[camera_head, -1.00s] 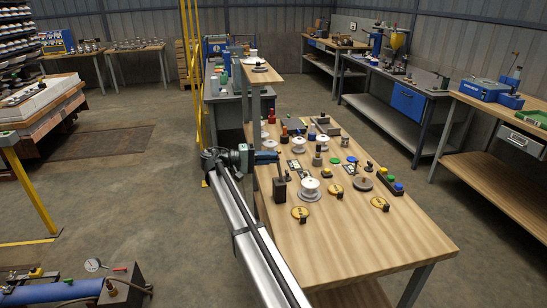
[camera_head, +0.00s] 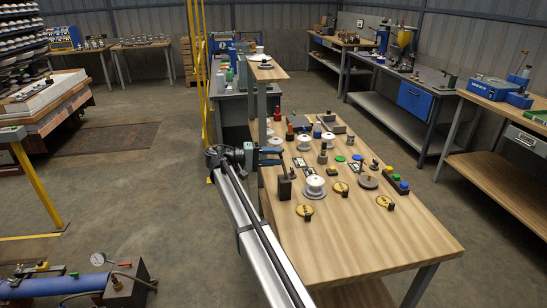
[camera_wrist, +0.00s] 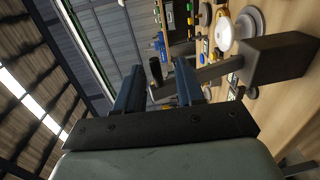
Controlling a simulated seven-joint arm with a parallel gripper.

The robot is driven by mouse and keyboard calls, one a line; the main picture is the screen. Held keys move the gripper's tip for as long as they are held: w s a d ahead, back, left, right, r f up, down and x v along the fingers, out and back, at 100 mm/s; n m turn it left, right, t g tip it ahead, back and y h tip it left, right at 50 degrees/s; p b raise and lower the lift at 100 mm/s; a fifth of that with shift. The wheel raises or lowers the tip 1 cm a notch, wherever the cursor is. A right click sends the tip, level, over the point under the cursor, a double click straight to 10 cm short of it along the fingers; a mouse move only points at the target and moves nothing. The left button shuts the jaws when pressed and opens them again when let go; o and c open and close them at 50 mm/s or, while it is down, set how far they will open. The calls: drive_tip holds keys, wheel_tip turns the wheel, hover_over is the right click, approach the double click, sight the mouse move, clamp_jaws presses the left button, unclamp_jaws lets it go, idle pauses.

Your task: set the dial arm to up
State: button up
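A dark box (camera_head: 284,189) with a lever stands at the left edge of the wooden bench; it looks like the dial arm's housing. In the wrist view the box (camera_wrist: 277,58) has a grey arm (camera_wrist: 213,73) reaching out to a black handle (camera_wrist: 155,71). My gripper (camera_wrist: 158,78) has its two blue fingers apart, one on each side of the handle. I cannot tell whether a finger touches it. The lever's exact angle is too small to tell there.
Several yellow discs with black knobs, such as one near the front (camera_head: 304,212), sit on the bench (camera_head: 370,240). A white insulator (camera_head: 315,187) stands just right of the box. A button strip (camera_head: 397,183) lies farther right. The bench's front is clear.

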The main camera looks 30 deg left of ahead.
drive_tip(key=v, duration=1.3)
drive_tip(key=shift+s+a, duration=0.25)
